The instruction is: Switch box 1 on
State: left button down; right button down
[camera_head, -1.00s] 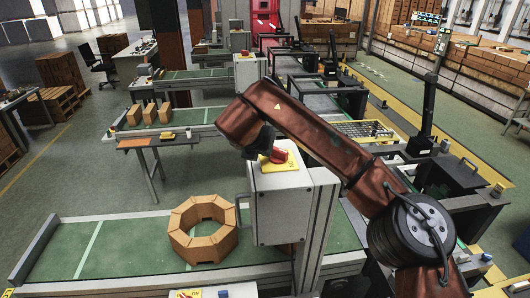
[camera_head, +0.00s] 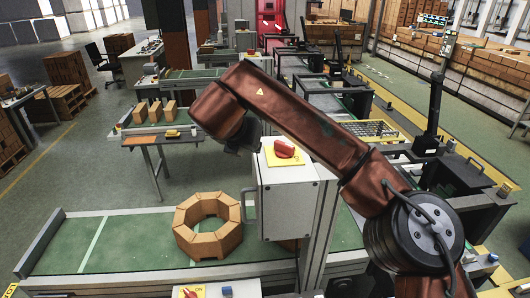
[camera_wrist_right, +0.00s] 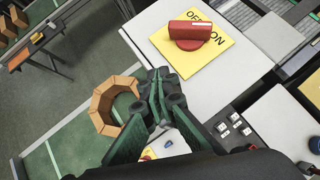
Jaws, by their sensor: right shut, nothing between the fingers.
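A grey switch box (camera_head: 287,208) stands at the conveyor's edge, with a red rotary knob (camera_head: 285,148) on a yellow plate on its top. In the right wrist view the red knob (camera_wrist_right: 196,32) sits on the yellow plate (camera_wrist_right: 222,57), marked OFF and ON. Which mark the knob points at is hard to tell. My right gripper (camera_wrist_right: 166,88) is shut and empty, apart from the knob. In the head view the gripper (camera_head: 236,146) is left of the knob, partly hidden by my wrist. No box number is readable. My left gripper is out of view.
A ring of orange-brown bricks (camera_head: 208,225) lies on the green conveyor (camera_head: 130,243) beside the box. Another red switch on a yellow plate (camera_head: 189,292) shows at the bottom edge. Several bricks stand on a farther conveyor (camera_head: 190,127).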

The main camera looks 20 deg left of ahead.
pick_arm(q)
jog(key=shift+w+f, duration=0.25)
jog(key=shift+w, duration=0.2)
pick_arm(e)
jog(key=s+r, duration=0.1)
jog(key=r, duration=0.1)
jog(key=s+a+r, duration=0.1)
jog(key=s, duration=0.1)
jog(key=shift+s+a+r, duration=0.15)
jog(key=shift+s+r, duration=0.05)
jog(key=shift+r, duration=0.2)
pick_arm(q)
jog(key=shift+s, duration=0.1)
